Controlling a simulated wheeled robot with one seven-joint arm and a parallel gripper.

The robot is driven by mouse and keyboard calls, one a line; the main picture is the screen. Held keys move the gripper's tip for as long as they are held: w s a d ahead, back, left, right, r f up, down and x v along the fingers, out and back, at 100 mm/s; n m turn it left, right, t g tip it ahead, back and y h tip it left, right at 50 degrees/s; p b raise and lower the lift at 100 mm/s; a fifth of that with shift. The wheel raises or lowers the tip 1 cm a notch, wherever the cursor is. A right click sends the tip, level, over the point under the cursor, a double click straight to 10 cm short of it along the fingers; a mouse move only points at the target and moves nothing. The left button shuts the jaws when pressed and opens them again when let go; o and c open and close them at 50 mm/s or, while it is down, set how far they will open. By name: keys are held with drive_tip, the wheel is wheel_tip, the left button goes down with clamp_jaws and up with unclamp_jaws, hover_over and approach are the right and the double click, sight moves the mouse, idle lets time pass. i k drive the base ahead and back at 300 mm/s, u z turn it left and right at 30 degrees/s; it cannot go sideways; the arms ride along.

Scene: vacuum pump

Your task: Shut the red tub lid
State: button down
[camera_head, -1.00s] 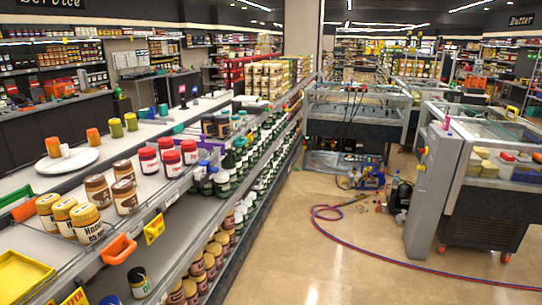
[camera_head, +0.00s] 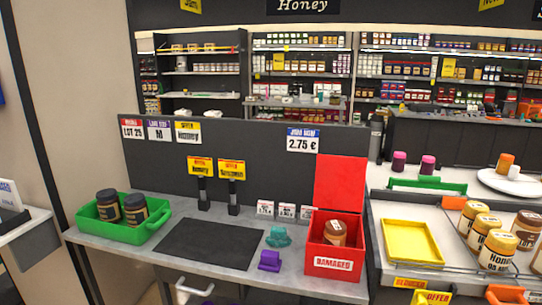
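The red tub (camera_head: 323,258) stands on the right end of the grey counter, with a "DAMAGED" label on its front. Its red lid (camera_head: 340,184) stands open, upright at the back of the tub. A jar with a brown lid (camera_head: 335,232) is inside the tub, its top showing near the rim. My gripper is not in view.
A green tray (camera_head: 124,222) with two dark-lidded jars is at the counter's left. A dark mat (camera_head: 209,243) lies in the middle. A teal item (camera_head: 278,237) and a purple item (camera_head: 269,261) sit just left of the tub. A yellow tray (camera_head: 412,242) is on the shelf to the right.

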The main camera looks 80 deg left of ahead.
sight(340, 182)
drive_tip(key=u, duration=2.7)
drive_tip(key=i, duration=1)
